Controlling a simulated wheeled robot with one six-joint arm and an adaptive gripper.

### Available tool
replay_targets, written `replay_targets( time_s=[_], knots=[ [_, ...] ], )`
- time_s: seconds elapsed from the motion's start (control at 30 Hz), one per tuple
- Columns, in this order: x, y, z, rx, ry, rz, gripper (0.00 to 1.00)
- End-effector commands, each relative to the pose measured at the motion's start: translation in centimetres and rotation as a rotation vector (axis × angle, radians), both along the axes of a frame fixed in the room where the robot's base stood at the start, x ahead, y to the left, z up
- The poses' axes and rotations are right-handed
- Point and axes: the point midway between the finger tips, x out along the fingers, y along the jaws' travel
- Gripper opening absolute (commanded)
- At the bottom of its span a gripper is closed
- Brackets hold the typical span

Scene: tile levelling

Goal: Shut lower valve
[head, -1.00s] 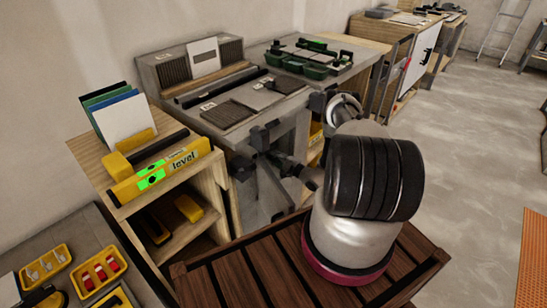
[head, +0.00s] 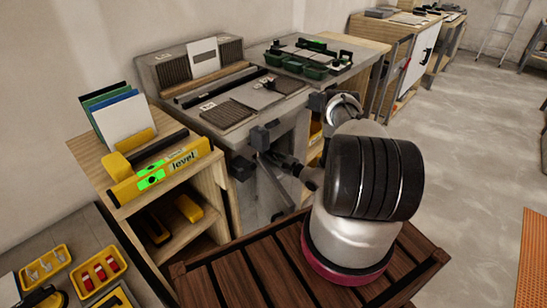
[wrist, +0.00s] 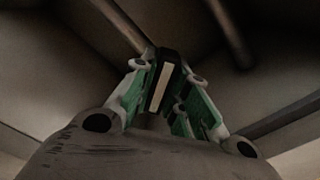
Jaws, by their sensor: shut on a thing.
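My gripper (wrist: 163,100) shows in the wrist view with its green-padded fingers on both sides of a dark block with a pale strip (wrist: 161,86). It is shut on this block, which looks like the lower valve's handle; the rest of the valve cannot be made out. In the head view my arm reaches down toward the front of the grey workbench (head: 285,125). There the gripper's fingers and the valve cannot be made out.
A wooden shelf (head: 215,160) with a yellow level (head: 160,178) stands left of the bench. Yellow trays (head: 98,272) lie at the lower left. Dark slanting bars (wrist: 232,35) and surfaces surround the gripper in the wrist view. Open floor (head: 470,130) lies to the right.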

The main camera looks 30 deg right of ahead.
Motion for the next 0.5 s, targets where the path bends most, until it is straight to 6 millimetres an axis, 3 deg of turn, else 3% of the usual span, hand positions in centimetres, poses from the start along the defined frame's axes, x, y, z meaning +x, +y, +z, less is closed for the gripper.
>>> replay_targets(
  time_s=[0.5],
  knots=[
    [0.16,0.08,0.13,0.353,0.126,0.003,0.0]
  ],
)
